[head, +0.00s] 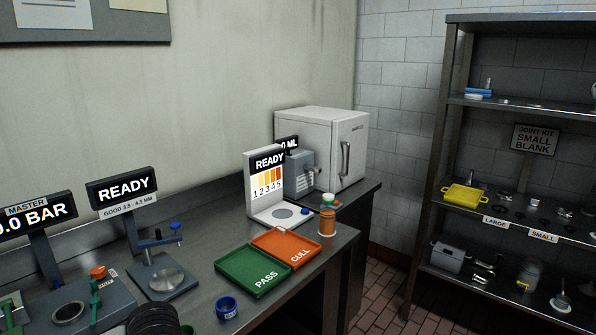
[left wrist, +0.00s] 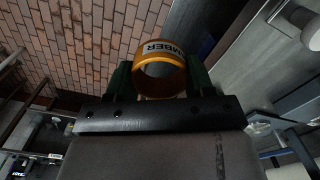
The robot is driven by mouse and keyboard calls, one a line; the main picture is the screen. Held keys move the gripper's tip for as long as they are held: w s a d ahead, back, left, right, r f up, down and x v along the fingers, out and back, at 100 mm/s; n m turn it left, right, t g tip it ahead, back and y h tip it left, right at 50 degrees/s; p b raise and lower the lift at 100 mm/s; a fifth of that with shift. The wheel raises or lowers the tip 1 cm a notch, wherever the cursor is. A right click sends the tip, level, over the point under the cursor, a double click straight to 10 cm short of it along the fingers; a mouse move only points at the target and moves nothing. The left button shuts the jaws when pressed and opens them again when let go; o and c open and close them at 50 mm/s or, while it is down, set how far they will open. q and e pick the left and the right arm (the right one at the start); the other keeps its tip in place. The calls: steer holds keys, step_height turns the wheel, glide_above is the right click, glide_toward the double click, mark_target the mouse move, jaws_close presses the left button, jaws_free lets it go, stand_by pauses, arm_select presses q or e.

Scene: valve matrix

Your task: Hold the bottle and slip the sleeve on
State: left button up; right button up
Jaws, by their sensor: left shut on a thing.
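In the left wrist view my left gripper (left wrist: 159,88) has its green fingers shut on the sides of an amber ring (left wrist: 160,52). The ring looks hollow and bears a pale label whose visible letters read "MBER". In the head view an orange cylinder (head: 327,223) with a white and green top (head: 328,200) stands upright near the bench's right end. It looks like a small bottle; I cannot tell its parts apart. A blue ring (head: 227,307) with a label sits at the bench's front edge.
A green PASS tray (head: 252,273) and an orange CULL tray (head: 285,247) lie on the bench. Behind them stand a READY colour-scale station (head: 266,180) and a white cabinet (head: 322,150). A gauge stand (head: 163,277) is at left. A metal shelf (head: 447,130) stands at right, across a brick floor.

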arm_select(q)
steer(key=shift+s+d+f+n, duration=0.1)
steer(key=shift+s+f+n, duration=0.05)
steer(key=shift+s+n, duration=1.35)
